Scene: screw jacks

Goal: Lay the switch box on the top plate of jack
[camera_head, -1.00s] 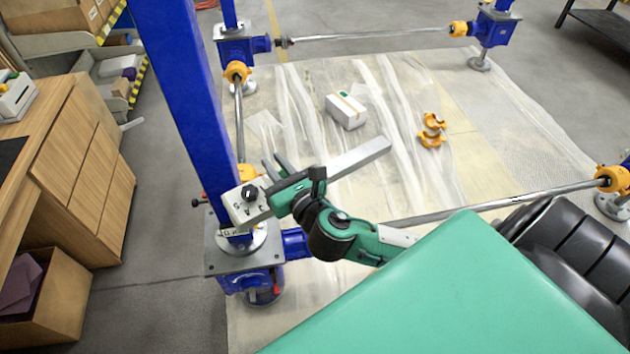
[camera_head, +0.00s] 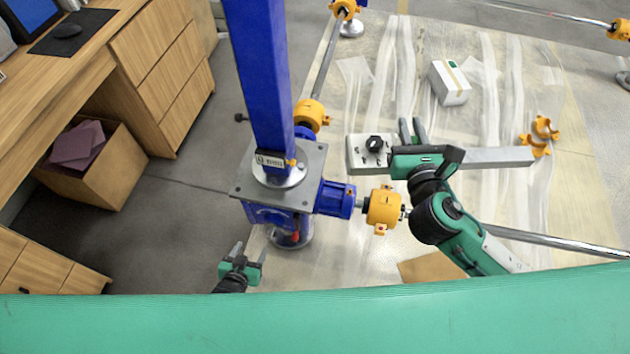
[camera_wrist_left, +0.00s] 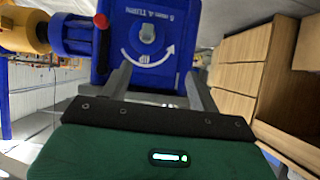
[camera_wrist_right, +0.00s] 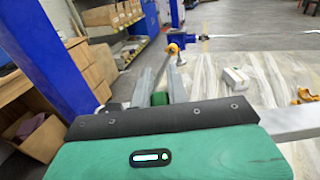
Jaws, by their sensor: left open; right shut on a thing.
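The switch box (camera_head: 361,155) is a pale box with a black knob, on a long grey bar (camera_head: 500,157). My right gripper (camera_head: 412,130) is shut on the switch box and holds it to the right of the jack's column. The jack's grey square top plate (camera_head: 300,198) surrounds the foot of a blue column, above the blue jack body (camera_head: 265,215). My left gripper (camera_head: 240,254) is open and empty, low and left of the jack's foot. The left wrist view shows a blue jack face with an UP arrow (camera_wrist_left: 147,40) beyond its fingers.
The blue column (camera_head: 262,90) rises from the plate. A yellow coupling (camera_head: 383,208) and a shaft extend right of the jack. A white box (camera_head: 450,85) and orange parts (camera_head: 540,135) lie on the floor sheet. A wooden desk (camera_head: 150,80) stands left.

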